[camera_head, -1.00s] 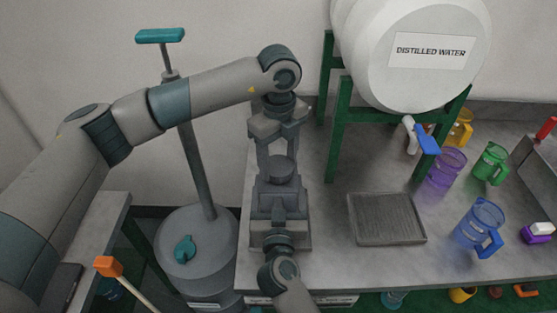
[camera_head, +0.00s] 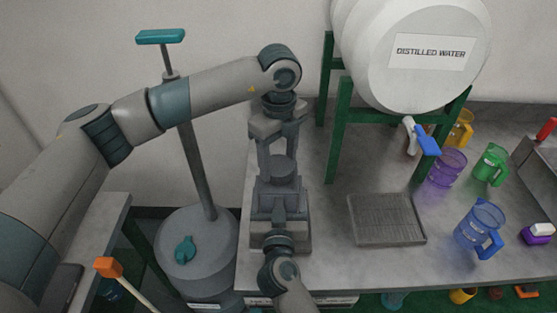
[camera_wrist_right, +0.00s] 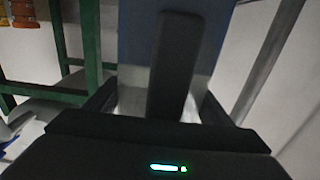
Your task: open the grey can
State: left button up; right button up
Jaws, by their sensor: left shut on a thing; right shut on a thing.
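The grey can (camera_head: 280,205) stands upright at the left end of the grey bench, largely covered by my two hands, so its outline is hard to make out. My left gripper (camera_head: 281,156) comes down from above, its fingers on both sides of the round grey top (camera_head: 283,170), shut on it. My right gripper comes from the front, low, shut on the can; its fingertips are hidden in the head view. In the right wrist view a dark upright bar (camera_wrist_right: 174,70) sits between its fingers before a blue-grey surface (camera_wrist_right: 135,45).
A white distilled water tank (camera_head: 385,60) rests on a green stand (camera_head: 340,130) at the back. A grey drip tray (camera_head: 388,218) and several coloured jugs are to the right. A grey drum with a teal valve (camera_head: 185,249) is left of the bench, with an orange-headed tool (camera_head: 108,266) nearby.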

aim_at(279, 165)
pick_arm(q)
jog(key=shift+r, duration=0.25)
jog(key=shift+r, duration=0.7)
jog(key=shift+r, duration=2.05)
pick_arm(e)
jog(key=o, duration=2.2)
jog(key=shift+s, duration=0.1)
